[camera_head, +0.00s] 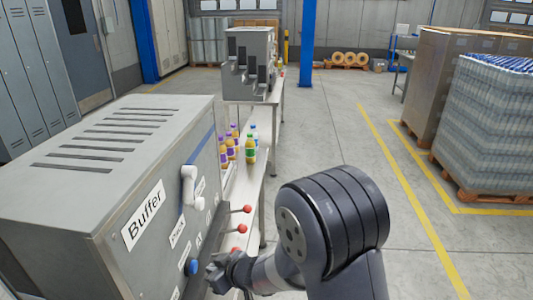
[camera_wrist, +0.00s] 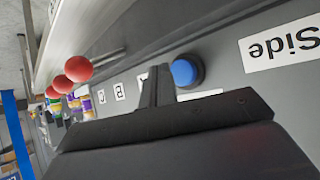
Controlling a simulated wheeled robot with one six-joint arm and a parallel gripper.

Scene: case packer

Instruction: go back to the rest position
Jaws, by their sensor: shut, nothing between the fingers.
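My gripper (camera_head: 218,275) is beside the side panel of the grey machine marked "Buffer" (camera_head: 60,190) in the head view. It is close to the blue button (camera_head: 192,267) on that panel. In the wrist view my gripper (camera_wrist: 155,85) is shut with nothing between the fingers. The blue button (camera_wrist: 187,71) shows just right of the fingertips; I cannot tell whether they touch it. My arm is bent at the lower middle of the head view.
Red-knobbed levers (camera_head: 242,228) stick out from the panel, and a white handle (camera_head: 189,185) sits above. Several bottles (camera_head: 249,150) stand on the white conveyor (camera_head: 250,190) behind. Wrapped pallets (camera_head: 490,125) stand far right. The floor (camera_head: 350,130) between is clear.

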